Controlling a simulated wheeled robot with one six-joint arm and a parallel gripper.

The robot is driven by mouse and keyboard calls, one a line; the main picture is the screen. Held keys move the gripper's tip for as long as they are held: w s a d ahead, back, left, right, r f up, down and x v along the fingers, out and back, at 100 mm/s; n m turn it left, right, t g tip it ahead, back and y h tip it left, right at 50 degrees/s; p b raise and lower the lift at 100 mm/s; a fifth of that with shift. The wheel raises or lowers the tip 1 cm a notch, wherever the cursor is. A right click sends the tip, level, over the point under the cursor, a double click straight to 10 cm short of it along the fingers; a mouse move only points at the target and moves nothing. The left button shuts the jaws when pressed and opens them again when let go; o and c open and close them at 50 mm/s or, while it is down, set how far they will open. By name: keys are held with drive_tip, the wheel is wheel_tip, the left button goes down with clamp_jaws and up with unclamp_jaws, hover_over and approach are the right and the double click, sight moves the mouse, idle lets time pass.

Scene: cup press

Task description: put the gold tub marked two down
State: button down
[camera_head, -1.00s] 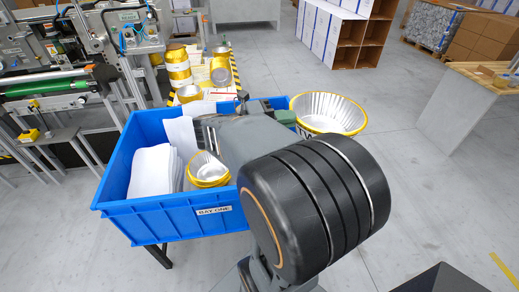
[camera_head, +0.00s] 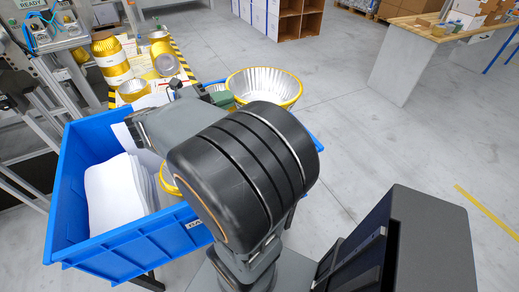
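A large gold tub (camera_head: 264,86) with a silvery fluted inside is at the back right of the blue bin, its mouth facing up. My arm covers its lower part, and any mark on it cannot be read. My gripper (camera_head: 219,98) is at the tub's left side, mostly hidden behind my arm. A green part of it shows against the tub wall. It appears shut on the tub, which looks held up at the bin's far right corner.
The blue bin (camera_head: 150,247) holds white sheets (camera_head: 112,195) and a smaller gold tub (camera_head: 168,183), partly covered by my arm. A wooden-topped bench (camera_head: 410,35) is at upper right. Open floor lies between.

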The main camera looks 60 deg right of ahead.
wheel_tip(320, 180, down, 14)
drive_tip(key=b, duration=1.2)
drive_tip(key=w+d+f+b, duration=0.1)
drive_tip(key=w+d+f, duration=0.1)
drive_tip(key=d+f, duration=0.4)
drive_tip(key=w+d+f+b, duration=0.1)
drive_tip(key=w+d+f, duration=0.2)
drive_tip(key=d+f, duration=0.3)
drive_tip(key=shift+w+d+f, duration=0.35)
drive_tip(key=shift+d+f, duration=0.05)
drive_tip(key=shift+f, duration=0.1)
drive_tip(key=shift+f+b, duration=0.15)
drive_tip(key=shift+b, duration=0.2)
